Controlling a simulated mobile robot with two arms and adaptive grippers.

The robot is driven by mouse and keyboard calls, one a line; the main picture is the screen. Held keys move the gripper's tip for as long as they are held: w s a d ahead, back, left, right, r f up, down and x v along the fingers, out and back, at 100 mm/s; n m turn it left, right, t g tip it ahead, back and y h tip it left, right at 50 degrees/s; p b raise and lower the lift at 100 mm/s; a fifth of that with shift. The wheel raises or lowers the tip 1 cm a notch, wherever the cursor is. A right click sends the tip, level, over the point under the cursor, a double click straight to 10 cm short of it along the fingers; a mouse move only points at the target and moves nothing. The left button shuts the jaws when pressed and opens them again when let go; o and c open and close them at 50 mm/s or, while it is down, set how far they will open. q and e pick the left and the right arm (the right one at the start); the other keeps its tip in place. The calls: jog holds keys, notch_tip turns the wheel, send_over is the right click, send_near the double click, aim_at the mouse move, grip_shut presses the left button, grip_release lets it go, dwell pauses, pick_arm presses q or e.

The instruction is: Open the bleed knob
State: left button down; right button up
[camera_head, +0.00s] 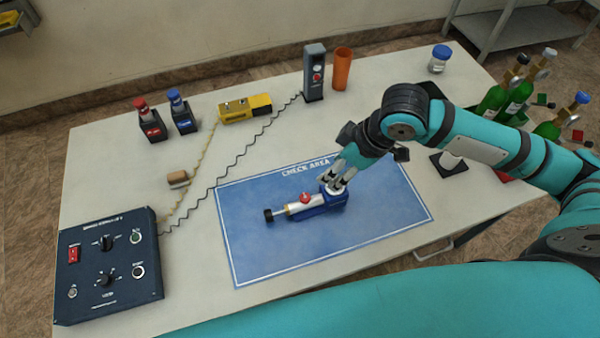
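A small device with a silver cylinder (300,207) lies on a blue base (318,211) on the blue check area mat (255,258). A red round knob (305,197) sits on top of the cylinder, and a black knob (268,215) is at its left end. I cannot tell from any label which is the bleed knob. My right gripper (337,187) reaches down at the right end of the device, to the right of the red knob. Its fingers partly cover that end; whether they grip it is unclear. My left gripper is out of view.
A dark control box (108,297) with knobs stands at the front left. A yellow unit (245,108), a grey post (314,75) and an orange cup (342,70) stand along the back. Green bottles (490,103) are at the right. The mat around the device is clear.

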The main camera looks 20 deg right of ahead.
jog(key=s+f, duration=0.1)
jog(key=f, duration=0.1)
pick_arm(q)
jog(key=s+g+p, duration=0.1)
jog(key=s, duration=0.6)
pick_arm(e)
send_near(306, 197)
jog(key=p+x, duration=0.1)
jog(key=x, duration=0.5)
jog(key=shift+f, duration=0.15)
jog(key=x, duration=0.2)
jog(key=shift+w+a+f, duration=0.1)
jog(key=shift+f, duration=0.25)
grip_shut()
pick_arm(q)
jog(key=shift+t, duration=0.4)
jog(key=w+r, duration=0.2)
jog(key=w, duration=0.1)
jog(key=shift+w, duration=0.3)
